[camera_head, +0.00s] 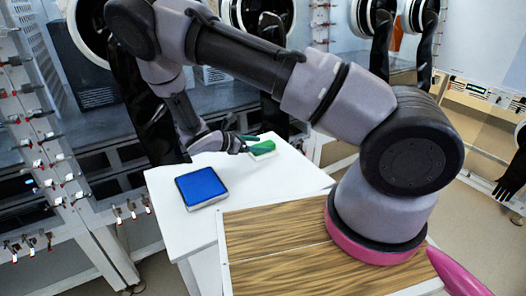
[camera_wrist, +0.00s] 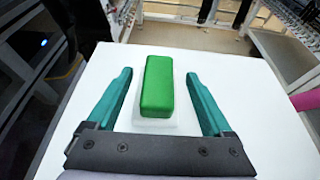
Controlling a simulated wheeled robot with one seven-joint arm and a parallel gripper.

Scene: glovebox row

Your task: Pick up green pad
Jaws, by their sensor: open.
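The green pad (camera_wrist: 157,85) is a block with rounded edges. In the wrist view it lies between my gripper's two fingers, with a gap on each side. A pale base (camera_wrist: 155,127) shows under its near end. In the head view the green pad (camera_head: 263,147) is near the far right edge of the white table, partly behind my fingers. My gripper (camera_wrist: 160,90) is open and empty, its teal fingers on either side of the pad. In the head view my gripper (camera_head: 246,143) is beside the pad, low over the table; its exact height is unclear.
A blue pad (camera_head: 201,186) on a light base lies on the white table (camera_head: 165,230), left and nearer. A wood-grain surface (camera_head: 290,262) is in front. Glovebox fronts with black gloves (camera_head: 150,120) stand behind. Racks of valves (camera_head: 45,150) are at left.

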